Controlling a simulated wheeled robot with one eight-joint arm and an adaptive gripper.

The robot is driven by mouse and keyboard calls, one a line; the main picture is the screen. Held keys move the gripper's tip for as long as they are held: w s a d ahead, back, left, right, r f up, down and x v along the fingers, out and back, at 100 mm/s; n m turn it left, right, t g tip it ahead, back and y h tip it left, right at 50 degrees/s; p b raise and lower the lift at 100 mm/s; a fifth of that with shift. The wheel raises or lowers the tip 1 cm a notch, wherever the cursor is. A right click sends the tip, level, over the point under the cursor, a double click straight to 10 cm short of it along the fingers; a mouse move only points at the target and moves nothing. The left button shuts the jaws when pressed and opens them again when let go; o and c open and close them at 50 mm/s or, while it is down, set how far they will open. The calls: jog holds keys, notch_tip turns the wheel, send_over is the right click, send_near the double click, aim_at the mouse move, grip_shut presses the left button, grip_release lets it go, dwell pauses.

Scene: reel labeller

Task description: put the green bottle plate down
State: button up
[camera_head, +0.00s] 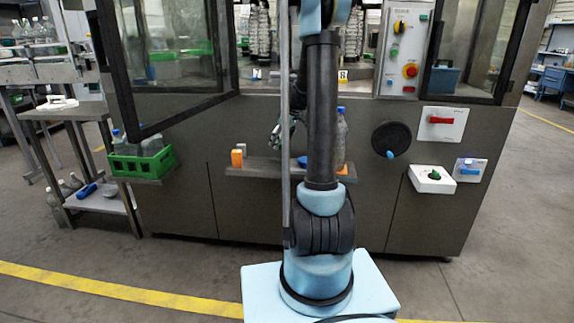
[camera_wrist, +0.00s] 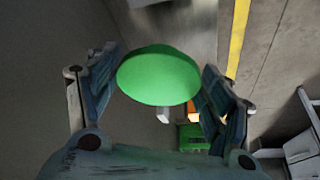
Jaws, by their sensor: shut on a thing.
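The green bottle plate (camera_wrist: 158,76) is a round green disc in the wrist view. It sits between the two fingers of my gripper (camera_wrist: 160,90), which is shut on it, and it appears held clear above the floor and shelf. In the head view my gripper (camera_head: 285,128) shows only in part at the left of my dark arm link, in front of the machine. The plate cannot be made out there, as my arm hides that area.
A narrow shelf (camera_head: 262,167) on the machine front bears an orange block (camera_head: 237,159) at its left and a blue-capped bottle (camera_head: 341,140) at its right. A green crate (camera_head: 140,164) with bottles stands left. An open door (camera_head: 175,112) juts out at upper left.

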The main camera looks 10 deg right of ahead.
jog(key=shift+a+f, duration=0.1)
jog(key=shift+f, duration=4.15)
jog(key=o, duration=1.2)
